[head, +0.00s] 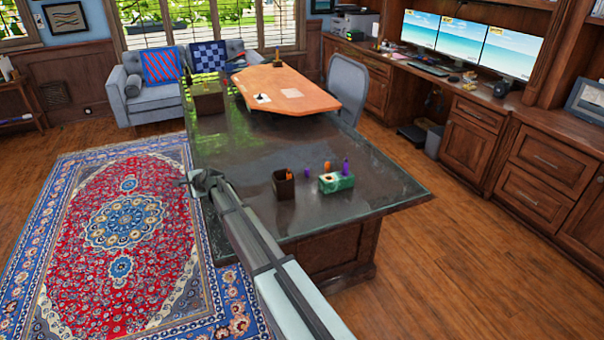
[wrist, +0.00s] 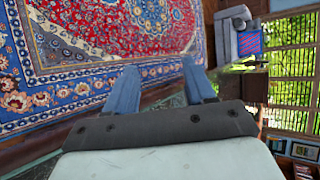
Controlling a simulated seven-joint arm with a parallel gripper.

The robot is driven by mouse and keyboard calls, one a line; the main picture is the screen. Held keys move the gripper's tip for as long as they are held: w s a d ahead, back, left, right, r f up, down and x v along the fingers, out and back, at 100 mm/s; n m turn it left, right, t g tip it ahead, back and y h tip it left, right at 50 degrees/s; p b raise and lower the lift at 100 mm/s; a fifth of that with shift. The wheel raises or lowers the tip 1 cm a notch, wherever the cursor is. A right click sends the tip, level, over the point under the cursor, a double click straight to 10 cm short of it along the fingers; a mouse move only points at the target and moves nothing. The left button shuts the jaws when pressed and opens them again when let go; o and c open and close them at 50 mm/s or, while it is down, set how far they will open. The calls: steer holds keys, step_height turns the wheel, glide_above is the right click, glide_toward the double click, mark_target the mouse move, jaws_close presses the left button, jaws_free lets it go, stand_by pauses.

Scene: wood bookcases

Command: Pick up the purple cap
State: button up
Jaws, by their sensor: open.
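Two small purple things are on the dark glass-topped desk (head: 385,203) in the head view. One is a low purple piece (head: 307,171) lying on the glass. The other is a taller upright purple piece (head: 346,167) at the green and white box. They are too small to tell which is the cap. My gripper (head: 190,182) is at the desk's left edge, well left of both. In the wrist view my gripper (wrist: 163,82) is open, with nothing between its blue-grey fingers. No purple cap can be made out in the wrist view.
A green and white box (head: 337,184) and a dark pen cup (head: 284,186) stand on the near desk, with a small orange piece (head: 327,167) close by. An orange-brown wooden top (head: 285,85) covers the far part. A patterned rug (head: 120,230) lies left.

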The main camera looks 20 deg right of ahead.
steer(key=shift+g+h, duration=0.9)
steer(key=w+d+r, duration=0.1)
steer(key=d, duration=0.4)
steer(key=w+d+r, duration=0.1)
steer(key=d, duration=0.4)
steer(key=w+d+r, duration=0.1)
steer(key=d+r, duration=0.1)
steer(key=d, duration=0.3)
steer(key=shift+w+d+r, duration=0.1)
steer(key=shift+w, duration=0.25)
steer(key=d+r+n+g+h, duration=0.1)
steer(key=d+r+g, duration=0.1)
steer(key=d, duration=0.9)
step_height(320, 180, up, 6)
steer(key=g+h, duration=0.4)
steer(key=g, duration=0.2)
glide_above(307, 169)
steer(key=f, duration=0.8)
steer(key=shift+w+d+f, duration=0.15)
steer(key=shift+w+d, duration=0.05)
steer(key=shift+w, duration=0.1)
steer(key=shift+s+a+f, duration=0.1)
steer(key=shift+f, duration=1.15)
steer(key=shift+s+f, duration=0.1)
steer(key=shift+f, duration=1.15)
steer(key=shift+c, duration=0.3)
jaws_close()
